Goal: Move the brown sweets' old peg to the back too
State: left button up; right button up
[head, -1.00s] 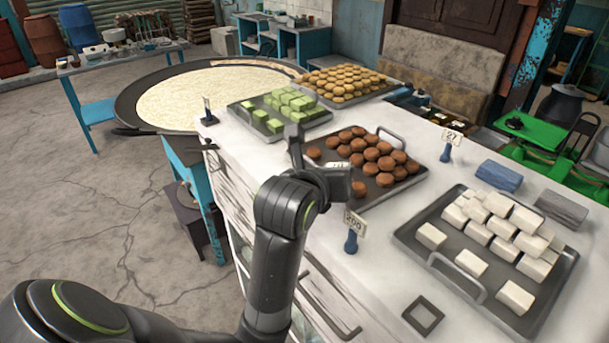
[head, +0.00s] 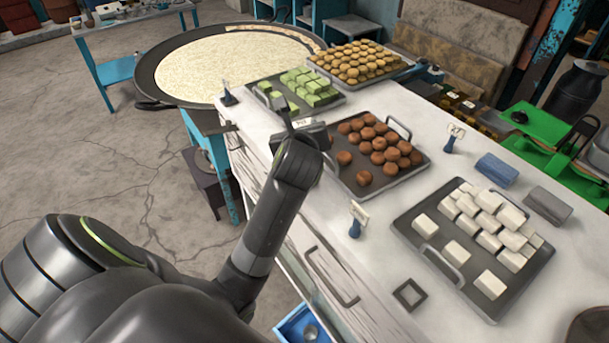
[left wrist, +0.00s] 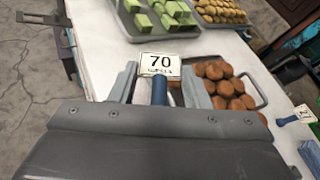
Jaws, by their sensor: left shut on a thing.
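My left gripper (left wrist: 159,88) is shut on a blue peg (left wrist: 159,92) with a white card reading 70. In the head view the gripper (head: 300,132) is above the counter, at the left corner of the brown sweets' tray (head: 347,180); the card's edge (head: 303,121) shows, and the arm hides the peg. The brown sweets (head: 377,145) are piled on that tray. Another blue peg with a card (head: 355,222) stands near the front edge. One more blue peg (head: 450,143) stands at the back, right of the brown sweets. My right gripper is not in view.
Green sweets' tray (head: 262,98) and yellow sweets' tray (head: 402,68) lie beyond; a dark peg (head: 228,97) stands at the left corner. White sweets' tray (head: 405,215) lies right. Two blocks, blue (head: 497,170) and grey (head: 548,205), lie at the back. A square frame (head: 410,293) lies in front.

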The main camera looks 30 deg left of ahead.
pick_arm(q)
jog(key=shift+f+p, duration=0.75)
jog(key=shift+f, duration=4)
jog(key=shift+f, duration=0.2)
jog(key=o, duration=1)
